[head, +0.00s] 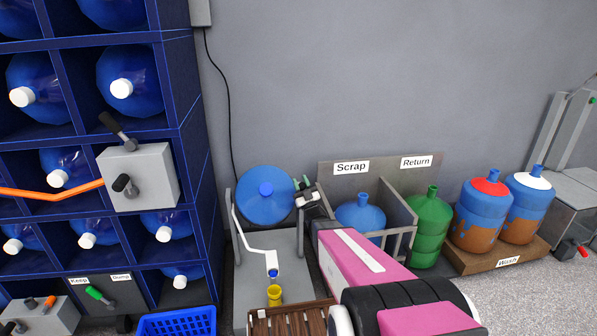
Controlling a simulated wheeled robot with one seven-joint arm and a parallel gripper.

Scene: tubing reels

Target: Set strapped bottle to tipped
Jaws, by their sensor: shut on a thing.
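A large blue bottle (252,207) sits in a grey stand (294,250) in the middle of the head view. Its blue cap faces me, so the bottle does not stand upright. I take it for the strapped bottle; no strap can be made out clearly. My gripper (304,188) is at the bottle's right edge, by the top of the stand. It is shut on a small part of the cradle there, with small green pieces showing. The exact grip is too small to tell. My pink and black arm hides the stand's lower right.
A white tube (248,244) bends down to a blue tip above a yellow cup (275,296). A blue bottle rack (190,130) stands left. Scrap and Return bays (383,176) and a wooden Wash pallet (500,258) with bottles stand right. A blue crate (177,324) is at front left.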

